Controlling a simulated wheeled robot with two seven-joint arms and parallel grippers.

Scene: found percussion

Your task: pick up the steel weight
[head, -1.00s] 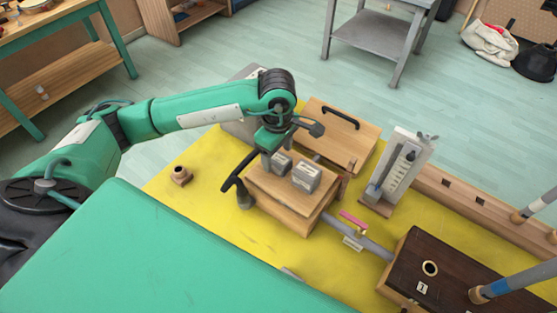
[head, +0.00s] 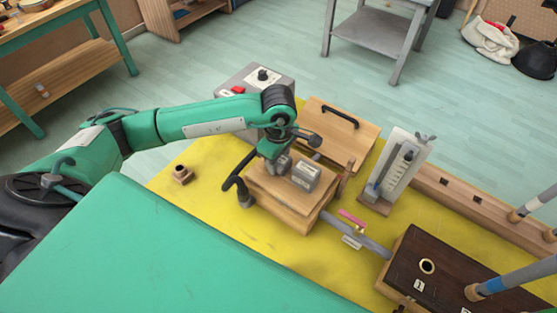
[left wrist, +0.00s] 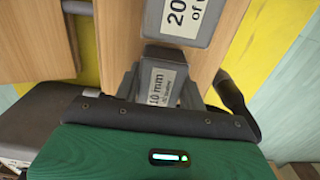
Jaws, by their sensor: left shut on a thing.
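Two grey steel blocks with white labels rest on a light wooden box (head: 285,207) on the yellow bench top. My left gripper (head: 277,160) comes down over the left, smaller block (head: 283,165) and is shut on it. In the left wrist view this steel weight (left wrist: 163,83), its label reading "10 mm", sits between my two fingers. The larger block (head: 305,176), labelled "20", stands just beside it and also shows in the left wrist view (left wrist: 187,20). I cannot tell whether the held weight is clear of the wood. My right gripper is out of view.
A wooden lid with a black handle (head: 338,118) lies behind the box. An upright gauge (head: 398,172) stands to the right. A grey box with a red button (head: 240,90) is at the back. A small wooden block (head: 182,175) sits left on otherwise free yellow surface.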

